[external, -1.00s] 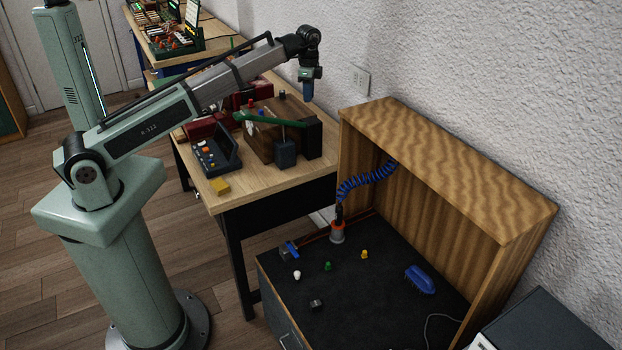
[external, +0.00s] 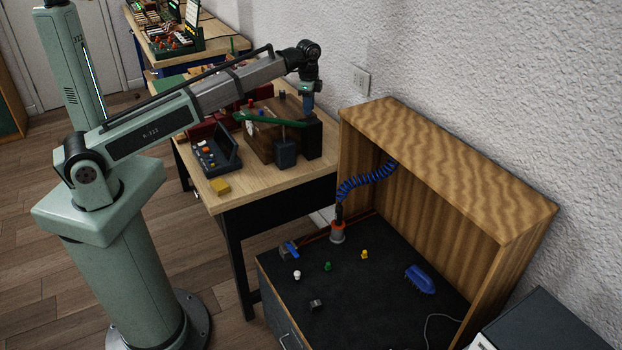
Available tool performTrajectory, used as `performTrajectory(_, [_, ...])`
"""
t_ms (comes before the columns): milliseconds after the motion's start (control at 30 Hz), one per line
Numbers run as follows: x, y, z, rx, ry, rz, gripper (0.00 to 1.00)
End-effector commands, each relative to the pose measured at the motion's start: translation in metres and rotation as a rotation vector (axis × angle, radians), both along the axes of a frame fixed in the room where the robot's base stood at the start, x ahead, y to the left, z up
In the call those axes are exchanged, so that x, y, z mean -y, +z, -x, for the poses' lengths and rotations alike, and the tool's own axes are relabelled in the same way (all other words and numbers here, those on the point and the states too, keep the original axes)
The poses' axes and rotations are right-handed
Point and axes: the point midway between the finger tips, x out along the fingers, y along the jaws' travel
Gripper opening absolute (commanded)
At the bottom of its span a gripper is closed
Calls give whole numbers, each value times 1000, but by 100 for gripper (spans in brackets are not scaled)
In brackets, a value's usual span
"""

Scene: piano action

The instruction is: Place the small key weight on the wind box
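My gripper (external: 308,106) points down at the right end of the wooden work table, just above or beside a black block (external: 313,138). It is small here, and I cannot tell whether its fingers are open or shut, or whether they hold anything. A brown wooden box (external: 262,140) with a green lever (external: 262,119) and small red and blue knobs stands left of my gripper; it may be the wind box. I cannot make out the small key weight for certain.
Small figures and a blue brush (external: 420,280) lie on the lower black bench, beside a wooden hood (external: 440,165).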

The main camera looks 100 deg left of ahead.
Motion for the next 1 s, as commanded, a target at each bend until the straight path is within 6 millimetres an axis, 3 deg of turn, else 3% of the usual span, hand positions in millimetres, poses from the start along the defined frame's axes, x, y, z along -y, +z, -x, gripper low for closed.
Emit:
performTrajectory(167, [0,0,0,0,0,0,44])
performTrajectory(567, [0,9,0,1,0,-1,44])
performTrajectory(1000, [-1,83,-1,1,0,-1,44])
